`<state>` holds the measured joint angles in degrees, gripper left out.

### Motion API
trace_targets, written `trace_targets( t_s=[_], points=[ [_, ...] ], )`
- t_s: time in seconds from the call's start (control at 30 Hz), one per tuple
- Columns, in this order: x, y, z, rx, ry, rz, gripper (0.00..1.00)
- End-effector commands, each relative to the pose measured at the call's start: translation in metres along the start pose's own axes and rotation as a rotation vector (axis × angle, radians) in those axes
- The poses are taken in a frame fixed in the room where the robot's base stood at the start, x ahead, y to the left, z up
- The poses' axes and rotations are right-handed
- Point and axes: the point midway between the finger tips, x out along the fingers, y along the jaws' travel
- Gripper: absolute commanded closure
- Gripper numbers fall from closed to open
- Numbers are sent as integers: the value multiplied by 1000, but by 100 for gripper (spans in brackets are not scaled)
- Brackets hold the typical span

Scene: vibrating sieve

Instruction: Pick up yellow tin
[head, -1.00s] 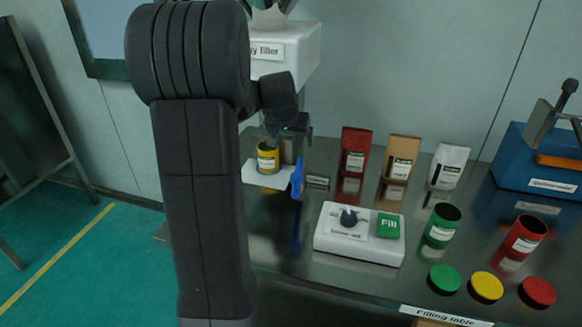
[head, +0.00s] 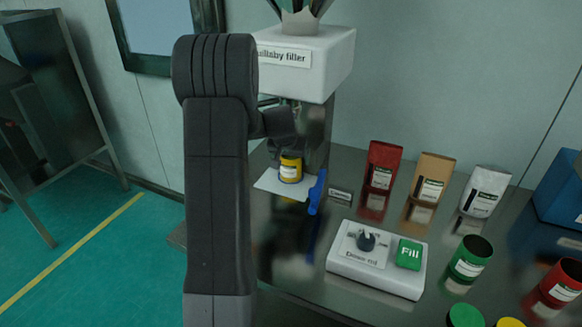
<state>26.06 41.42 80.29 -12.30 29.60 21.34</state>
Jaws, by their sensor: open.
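The yellow tin (head: 290,170) stands upright on the white plate (head: 266,184) of the filler, with a white label on its front. My gripper (head: 286,147) is open at the top of the tin, and its dark wrist hides part of the tin's upper edge. The fingers are small and dark, so I cannot tell whether they touch the tin or sit around it.
The white filler head (head: 305,65) overhangs the tin. A blue lever (head: 316,193) sticks out just right of the plate. A dosing unit with a green Fill button (head: 409,254) stands in front. Red (head: 382,167), brown and white bags, a green tin (head: 470,258) and a red tin (head: 560,285) are to the right.

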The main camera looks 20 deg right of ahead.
Motion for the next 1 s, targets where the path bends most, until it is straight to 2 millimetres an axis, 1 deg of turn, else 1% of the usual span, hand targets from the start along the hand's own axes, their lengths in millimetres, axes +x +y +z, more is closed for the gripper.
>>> trace_targets(
  t_s=[0.1, 0.2, 0.47, 0.5, 0.57, 0.6, 0.67, 0.7, 0.77, 1.0],
  points=[
    [15, 0, 0, 0, -1, 0, 11],
    [21, 0, 0, 0, 0, -1, 11],
    [23, 0, 0, 0, 0, -1, 11],
    [23, 0, 0, 0, 0, -1, 19],
    [23, 0, 0, 0, 0, -1, 31],
    [23, 0, 0, 0, 0, -1, 38],
    [23, 0, 0, 0, 0, -1, 50],
    [23, 0, 0, 0, 0, -1, 58],
    [23, 0, 0, 0, 1, -1, 68],
    [22, 0, 0, 0, 1, -1, 68]
  ],
)
